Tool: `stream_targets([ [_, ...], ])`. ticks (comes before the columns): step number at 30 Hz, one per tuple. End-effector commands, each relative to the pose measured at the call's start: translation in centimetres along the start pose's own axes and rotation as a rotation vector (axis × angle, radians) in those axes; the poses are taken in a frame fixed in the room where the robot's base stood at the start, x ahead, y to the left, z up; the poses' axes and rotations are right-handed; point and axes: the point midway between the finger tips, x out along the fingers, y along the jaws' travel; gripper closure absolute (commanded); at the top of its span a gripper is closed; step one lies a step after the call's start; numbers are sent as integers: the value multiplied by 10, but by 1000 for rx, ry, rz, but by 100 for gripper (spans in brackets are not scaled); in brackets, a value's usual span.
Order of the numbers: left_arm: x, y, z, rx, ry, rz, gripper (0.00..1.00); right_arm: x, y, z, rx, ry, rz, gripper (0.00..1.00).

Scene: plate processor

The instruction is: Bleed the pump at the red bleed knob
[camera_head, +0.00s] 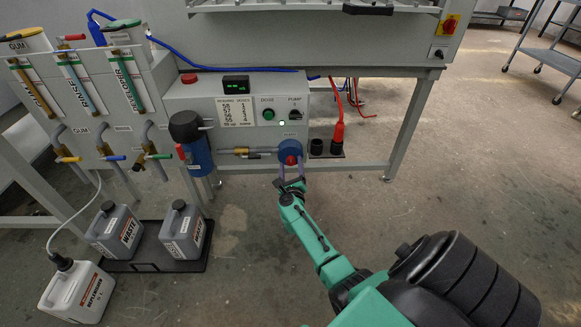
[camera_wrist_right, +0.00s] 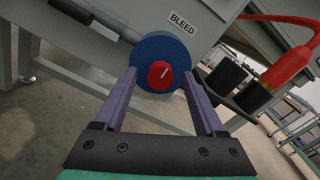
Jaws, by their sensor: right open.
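My right gripper (camera_head: 291,182) is open in front of the pump. In the right wrist view its two purple fingers (camera_wrist_right: 160,88) stand to either side of the knob, with gaps, and hold nothing. My left gripper is not in view.
A blue filter cylinder (camera_head: 197,153) and pipe lie left of the pump. Black cups (camera_head: 317,147) and a red plug with cable (camera_head: 338,133) are to its right. A bench leg (camera_head: 410,125) stands further right. Waste canisters (camera_head: 116,232) stand on the floor tray at left.

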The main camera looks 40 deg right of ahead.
Motion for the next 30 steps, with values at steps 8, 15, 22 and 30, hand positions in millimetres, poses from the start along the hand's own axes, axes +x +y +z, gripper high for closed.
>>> stream_targets([
  [8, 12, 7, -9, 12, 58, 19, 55, 13, 0, 0, 1, 1, 0, 28],
  [15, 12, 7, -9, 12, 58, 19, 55, 12, 0, 0, 0, 0, 0, 82],
  [22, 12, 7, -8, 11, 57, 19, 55, 12, 0, 0, -3, 1, 1, 100],
  [30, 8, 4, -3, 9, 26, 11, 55, 12, 0, 1, -66, 1, 1, 100],
])
